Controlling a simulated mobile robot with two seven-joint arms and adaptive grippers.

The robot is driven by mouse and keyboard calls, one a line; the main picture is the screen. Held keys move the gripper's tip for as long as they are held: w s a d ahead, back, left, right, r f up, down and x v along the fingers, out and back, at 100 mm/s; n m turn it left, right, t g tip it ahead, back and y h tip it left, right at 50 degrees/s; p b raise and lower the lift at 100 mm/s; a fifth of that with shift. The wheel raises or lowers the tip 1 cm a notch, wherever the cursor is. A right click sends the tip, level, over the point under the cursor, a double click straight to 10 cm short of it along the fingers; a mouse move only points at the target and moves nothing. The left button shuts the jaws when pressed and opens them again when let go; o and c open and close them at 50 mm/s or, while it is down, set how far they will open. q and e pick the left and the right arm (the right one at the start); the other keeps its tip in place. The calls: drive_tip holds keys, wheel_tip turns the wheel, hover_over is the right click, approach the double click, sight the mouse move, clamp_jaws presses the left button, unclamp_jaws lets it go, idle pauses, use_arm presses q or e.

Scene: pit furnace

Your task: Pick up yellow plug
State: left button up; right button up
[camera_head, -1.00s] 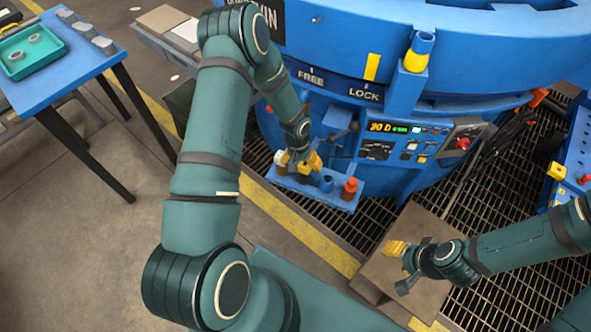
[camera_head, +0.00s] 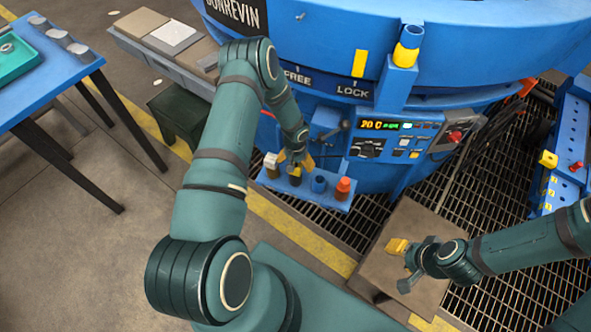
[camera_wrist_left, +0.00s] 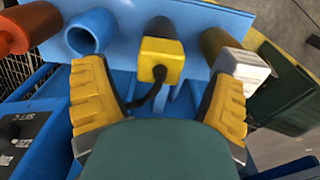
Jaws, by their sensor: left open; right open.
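The yellow plug (camera_wrist_left: 161,60) has a square yellow head with a dark cable. It sits at a blue rack (camera_wrist_left: 130,38), between the blue and white plugs. My left gripper (camera_wrist_left: 160,78) is open, with one finger on each side of the yellow head and visible space between. In the head view, my left gripper (camera_head: 296,160) is above the rack and partly hides the yellow plug (camera_head: 296,172). My right gripper (camera_head: 401,266) is open and empty above a brown plate, at lower right.
A white plug (camera_wrist_left: 242,66) is close by the right finger. The blue furnace (camera_head: 460,45) rises behind the rack. A blue table (camera_head: 45,75) stands far left.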

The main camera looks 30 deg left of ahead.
use_arm(q)
wheel_tip(320, 180, down, 4)
drive_tip(key=shift+w+f+b, duration=0.1)
drive_tip(key=shift+f+b, duration=0.05)
drive_tip(key=shift+b, duration=0.35)
drive_tip(key=c, duration=1.3)
